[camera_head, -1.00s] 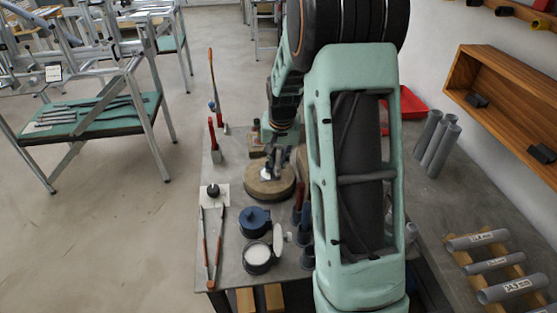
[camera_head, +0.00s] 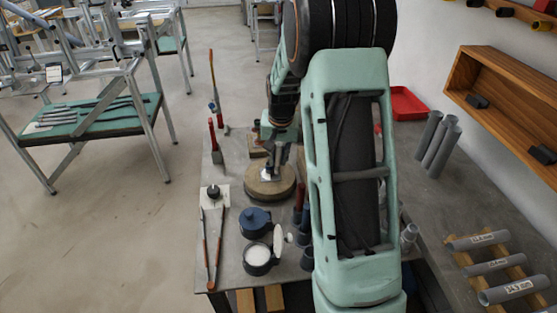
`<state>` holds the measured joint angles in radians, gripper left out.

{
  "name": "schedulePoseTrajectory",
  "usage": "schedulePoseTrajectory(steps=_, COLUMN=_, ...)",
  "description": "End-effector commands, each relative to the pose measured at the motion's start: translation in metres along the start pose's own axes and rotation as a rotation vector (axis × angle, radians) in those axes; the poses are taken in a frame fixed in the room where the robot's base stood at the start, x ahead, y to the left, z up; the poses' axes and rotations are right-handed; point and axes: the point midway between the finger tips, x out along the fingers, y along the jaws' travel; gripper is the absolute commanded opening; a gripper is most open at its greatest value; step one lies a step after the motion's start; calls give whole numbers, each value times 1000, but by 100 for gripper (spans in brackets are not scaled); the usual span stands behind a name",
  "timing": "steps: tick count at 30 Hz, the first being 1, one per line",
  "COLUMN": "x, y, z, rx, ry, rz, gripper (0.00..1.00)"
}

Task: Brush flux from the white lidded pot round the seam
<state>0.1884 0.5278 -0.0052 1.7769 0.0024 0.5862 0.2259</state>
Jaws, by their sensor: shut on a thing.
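A dark round pot (camera_head: 258,256) with white content stands near the table's front edge. Its pale lid (camera_head: 278,240) is tipped up at its right side. A second pot with a blue lid (camera_head: 256,220) stands just behind it. My gripper (camera_head: 270,168) points down over a round tan block (camera_head: 262,192) on the table. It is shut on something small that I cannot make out. A small white piece (camera_head: 266,176) shows at the fingertips, over the block's top. I cannot tell whether it is held or rests there. I cannot make out a seam.
Long tongs (camera_head: 216,248) with reddish handles lie at the left edge, by a white plate with a black knob (camera_head: 213,192). Red-handled tools (camera_head: 217,138) stand behind. Blue holders (camera_head: 306,256) stand beside my arm. My arm hides the middle right. Grey tubes (camera_head: 437,143) stand at right.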

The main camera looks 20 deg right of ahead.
Motion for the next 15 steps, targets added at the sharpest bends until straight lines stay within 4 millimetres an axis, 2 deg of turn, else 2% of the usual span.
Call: schedulePoseTrajectory(steps=15, x=7, y=-4, z=-23, rx=0, ry=1, rz=0, gripper=0)
